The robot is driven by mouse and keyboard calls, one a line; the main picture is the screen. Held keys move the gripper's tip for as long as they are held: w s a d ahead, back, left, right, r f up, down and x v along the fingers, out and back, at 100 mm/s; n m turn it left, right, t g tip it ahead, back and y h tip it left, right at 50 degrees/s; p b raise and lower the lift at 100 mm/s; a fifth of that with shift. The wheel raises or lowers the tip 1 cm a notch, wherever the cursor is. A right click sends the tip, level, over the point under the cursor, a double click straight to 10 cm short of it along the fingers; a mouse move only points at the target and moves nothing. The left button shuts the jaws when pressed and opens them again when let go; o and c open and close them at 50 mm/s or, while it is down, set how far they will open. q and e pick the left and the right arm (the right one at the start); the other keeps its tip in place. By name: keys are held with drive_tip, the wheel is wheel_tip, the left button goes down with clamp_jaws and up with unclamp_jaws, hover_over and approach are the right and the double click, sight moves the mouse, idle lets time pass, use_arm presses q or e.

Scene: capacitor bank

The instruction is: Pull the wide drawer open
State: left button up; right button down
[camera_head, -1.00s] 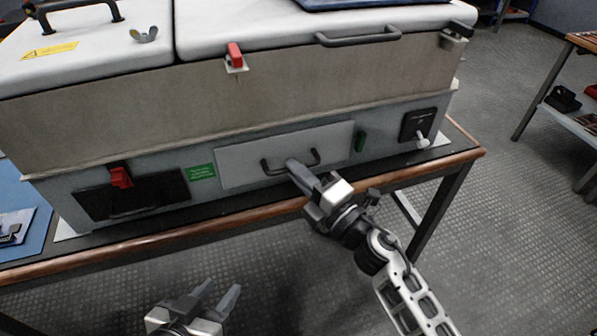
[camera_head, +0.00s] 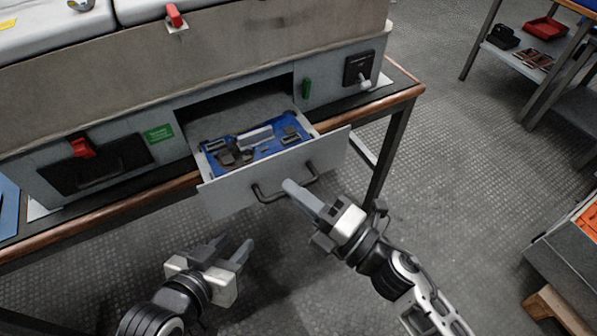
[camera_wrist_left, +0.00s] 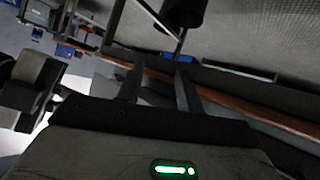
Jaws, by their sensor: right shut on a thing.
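The wide drawer (camera_head: 228,197) of the grey cabinet stands pulled out past the table edge in the head view. Its blue insert (camera_head: 272,150) with several tools shows inside. My right gripper (camera_head: 296,192) is at the dark bar handle (camera_head: 268,196) on the drawer front and is shut on it; the far fingertip is partly hidden. My left gripper (camera_head: 232,250) is open and empty, below and in front of the drawer, apart from it. In the left wrist view its two fingers (camera_wrist_left: 158,85) stand apart with nothing between them.
The cabinet stands on a table with a wooden edge (camera_head: 404,97). A dark panel with a red latch (camera_head: 82,148) is left of the drawer, and a switch panel (camera_head: 358,68) is right. Shelving (camera_head: 520,60) and a crate (camera_head: 575,250) stand at the right. The floor in front is clear.

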use_arm(q)
drive_tip(key=shift+s+f, duration=0.15)
drive_tip(key=shift+s, duration=0.3)
use_arm(e)
drive_tip(key=shift+s+d, duration=0.55)
drive_tip(key=shift+s, duration=0.3)
drive_tip(key=c, duration=1.5)
unclamp_jaws()
use_arm(q)
drive_tip(key=shift+r, duration=0.2)
drive_tip(key=shift+d+f+b, duration=0.1)
drive_tip(key=shift+f+b, duration=0.4)
drive_tip(key=shift+b, duration=0.65)
use_arm(e)
drive_tip(key=shift+v, duration=7.95)
